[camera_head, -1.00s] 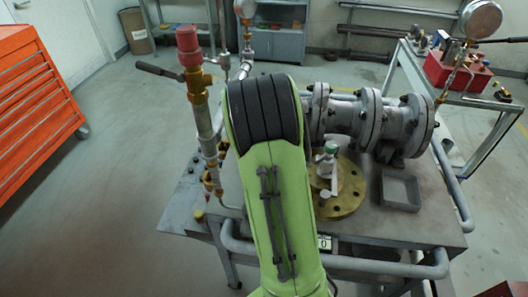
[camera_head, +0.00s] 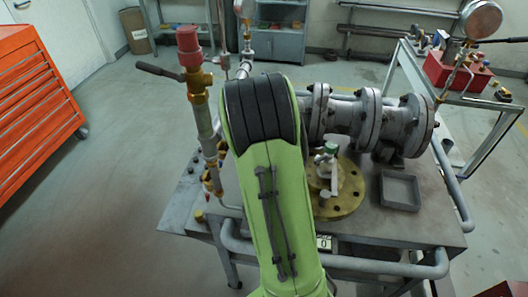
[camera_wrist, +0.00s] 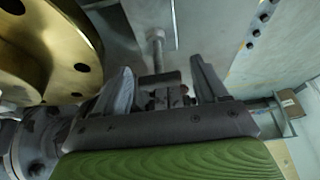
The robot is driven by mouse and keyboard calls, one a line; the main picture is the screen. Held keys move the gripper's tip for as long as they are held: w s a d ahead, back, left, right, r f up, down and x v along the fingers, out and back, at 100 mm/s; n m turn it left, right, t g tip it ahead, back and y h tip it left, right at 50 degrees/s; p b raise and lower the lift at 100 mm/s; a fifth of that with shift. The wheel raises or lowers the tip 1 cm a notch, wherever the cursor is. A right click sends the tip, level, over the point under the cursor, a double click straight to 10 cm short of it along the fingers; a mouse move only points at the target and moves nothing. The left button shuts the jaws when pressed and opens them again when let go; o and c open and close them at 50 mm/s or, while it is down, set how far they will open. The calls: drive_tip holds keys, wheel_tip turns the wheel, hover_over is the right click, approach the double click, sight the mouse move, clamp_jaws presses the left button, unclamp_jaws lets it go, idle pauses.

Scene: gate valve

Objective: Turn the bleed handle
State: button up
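In the wrist view my gripper (camera_wrist: 160,66) is open, with its two dark grey fingers spread apart. A short dark crossbar on a thin grey rod (camera_wrist: 156,48) shows between and just beyond the fingers. It looks like a T-shaped handle, perhaps the bleed handle, but I cannot be sure. I see no finger touching it. In the head view my green arm hides my gripper and whatever is in front of it. A dark lever (camera_head: 160,71) sticks out left from the upright pipe with a red cap (camera_head: 188,42).
A brass flange disc (camera_wrist: 50,50) is close to my gripper on the left. The flanged grey valve body (camera_head: 345,117) lies across the bench (camera_head: 425,225). A small white-and-green fitting (camera_head: 326,165) and a grey tray (camera_head: 399,190) are right of my arm. An orange cabinet (camera_head: 38,95) stands left.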

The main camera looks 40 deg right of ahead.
drive_tip(key=p+v, duration=0.4)
drive_tip(key=v, duration=1.1)
drive_tip(key=shift+r, duration=0.35)
